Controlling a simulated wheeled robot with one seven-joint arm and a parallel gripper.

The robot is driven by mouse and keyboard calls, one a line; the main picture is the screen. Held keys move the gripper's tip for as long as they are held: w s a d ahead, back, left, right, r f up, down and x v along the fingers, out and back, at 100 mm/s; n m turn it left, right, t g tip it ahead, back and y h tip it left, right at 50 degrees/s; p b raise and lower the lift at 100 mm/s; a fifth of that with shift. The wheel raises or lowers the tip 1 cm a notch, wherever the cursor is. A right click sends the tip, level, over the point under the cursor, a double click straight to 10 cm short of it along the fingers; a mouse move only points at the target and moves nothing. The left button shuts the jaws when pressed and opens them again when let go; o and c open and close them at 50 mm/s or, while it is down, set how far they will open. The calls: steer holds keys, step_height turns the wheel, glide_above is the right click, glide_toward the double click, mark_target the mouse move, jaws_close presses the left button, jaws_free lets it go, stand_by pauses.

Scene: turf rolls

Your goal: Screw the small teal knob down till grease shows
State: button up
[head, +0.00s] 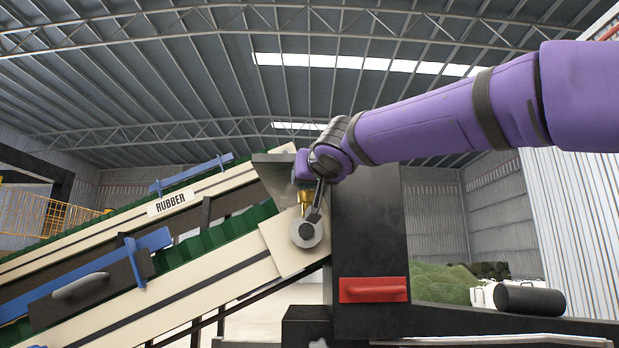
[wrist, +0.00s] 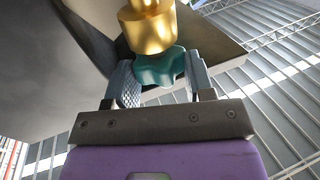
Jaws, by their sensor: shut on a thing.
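The small teal knob (wrist: 160,64) sits between the two fingers of my gripper (wrist: 160,78) in the wrist view, with a finger on each side. My gripper is shut on it. The knob meets a brass cup (wrist: 148,32). In the head view my gripper (head: 313,178) is at the upper end of the conveyor, just above the brass cup (head: 305,196). The knob cannot be made out there, and no grease can be made out in either view.
A round grey roller end (head: 306,233) is just below the cup. The conveyor marked RUBBER (head: 172,202) slopes down to the left. A dark machine housing (head: 368,235) with a red handle (head: 373,290) stands close on the right. Green turf (head: 442,283) lies farther right.

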steer(key=shift+a+m+h, duration=0.2)
steer(key=shift+m+h, duration=0.5)
steer(key=shift+h, duration=0.4)
steer(key=m+h, duration=0.2)
steer(key=h, duration=0.1)
steer(key=m+h, duration=0.1)
steer(key=h, duration=0.1)
steer(key=shift+a, duration=0.35)
steer(key=shift+a+m+g+h, duration=0.15)
steer(key=shift+m+g+h, duration=0.45)
steer(key=shift+m+h, duration=1.8)
steer(key=shift+n+h, duration=0.3)
steer(key=shift+h, duration=0.3)
steer(key=o, duration=0.9)
steer(key=v, duration=1)
steer(key=shift+s+a, duration=0.2)
steer(key=shift+s, duration=0.1)
